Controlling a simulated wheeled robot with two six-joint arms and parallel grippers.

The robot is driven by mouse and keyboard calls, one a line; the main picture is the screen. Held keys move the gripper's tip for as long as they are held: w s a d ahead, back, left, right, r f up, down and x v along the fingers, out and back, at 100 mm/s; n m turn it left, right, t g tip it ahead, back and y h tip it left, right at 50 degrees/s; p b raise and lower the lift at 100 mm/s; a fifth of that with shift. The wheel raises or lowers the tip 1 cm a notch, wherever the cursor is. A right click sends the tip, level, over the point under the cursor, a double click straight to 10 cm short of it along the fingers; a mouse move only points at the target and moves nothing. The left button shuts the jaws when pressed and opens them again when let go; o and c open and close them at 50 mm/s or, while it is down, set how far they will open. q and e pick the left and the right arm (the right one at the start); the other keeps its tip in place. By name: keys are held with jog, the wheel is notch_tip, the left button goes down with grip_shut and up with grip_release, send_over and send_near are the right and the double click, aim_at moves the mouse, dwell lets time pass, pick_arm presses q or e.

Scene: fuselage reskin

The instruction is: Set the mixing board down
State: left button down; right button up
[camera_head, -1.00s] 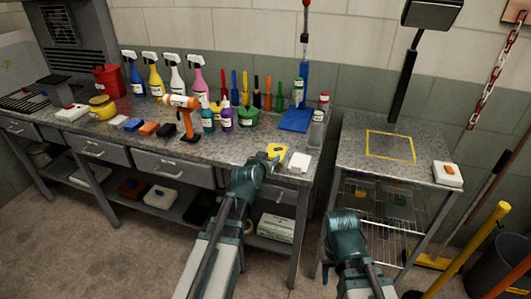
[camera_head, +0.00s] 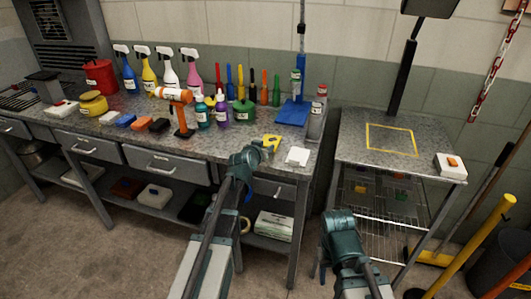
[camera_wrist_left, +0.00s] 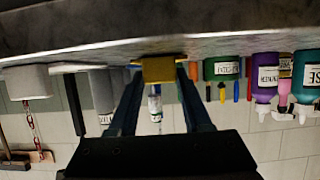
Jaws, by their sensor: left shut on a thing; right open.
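A small yellow piece (camera_head: 271,142) with a dark mark on it, seemingly the mixing board, is at the front edge of the long workbench. My left gripper (camera_head: 262,149) reaches it from the front. In the left wrist view, which is upside down, the two dark fingers close on this yellow piece (camera_wrist_left: 158,70). It appears very near the bench edge; I cannot tell whether it touches the top. My right gripper (camera_head: 325,265) is low in front of the wire-shelf cart, mostly hidden by its own wrist, open and empty.
A white block (camera_head: 298,156) sits just right of the yellow piece. The cart top (camera_head: 350,143) has a yellow-outlined square, clear inside, and a white box (camera_head: 450,166) at right.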

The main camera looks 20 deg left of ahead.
pick_arm(q)
jog(key=shift+a, duration=0.1)
jog(key=shift+f, duration=0.15)
jog(key=shift+c, duration=1.7)
grip_release()
jog(key=shift+r, duration=0.3)
jog(key=p+v, duration=0.4)
jog(key=v, duration=0.8)
jog(key=shift+p, duration=0.4)
